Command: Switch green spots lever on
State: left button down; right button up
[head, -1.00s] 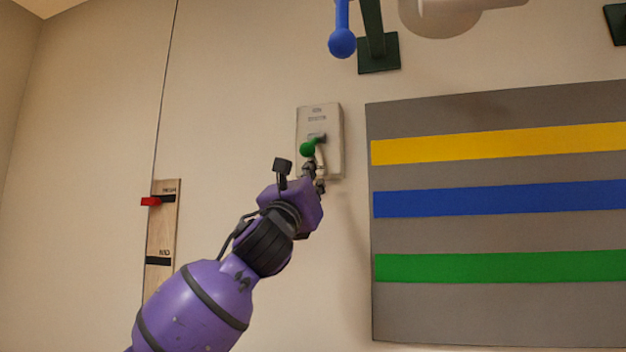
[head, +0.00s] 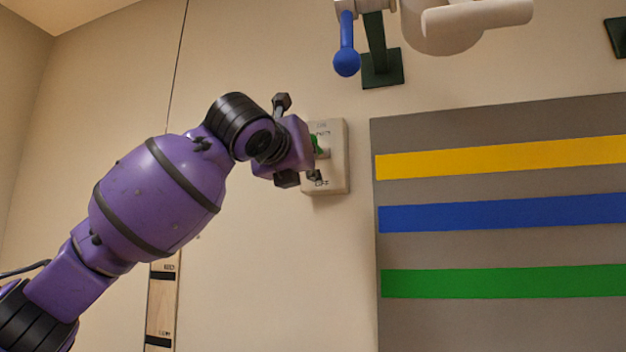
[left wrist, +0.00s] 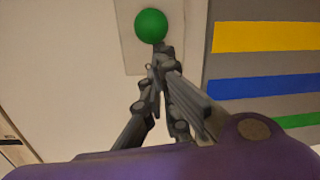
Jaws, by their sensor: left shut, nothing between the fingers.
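The green-knobbed lever is on a pale switch plate (head: 338,160) on the wall, labelled OFF near its bottom. Its green knob (head: 315,145) is partly hidden behind my left wrist in the head view, and the lever's exact angle cannot be told. In the left wrist view the round green knob (left wrist: 151,25) shows whole at the top. My left gripper (left wrist: 160,62) is shut and empty, its fingertips just below the knob in that picture; contact cannot be told. In the head view its dark fingertips (head: 313,174) show only in part. My right gripper is not in view.
A grey panel (head: 480,115) with yellow, blue and green stripes is to the right. A blue-knobbed lever (head: 346,62) and a pale lamp-like fixture (head: 440,35) are above. A wooden slider board (head: 160,310) is lower left, partly behind my arm.

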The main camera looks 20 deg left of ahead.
pick_arm(q)
notch_tip(320, 180, up, 8)
jog(key=s+g, duration=0.1)
jog(key=shift+s+f+g, duration=0.15)
jog(key=shift+s+g, duration=0.1)
jog(key=shift+g, duration=0.15)
jog(key=shift+w, duration=0.15)
dwell(0.3)
jog(key=shift+f, duration=0.2)
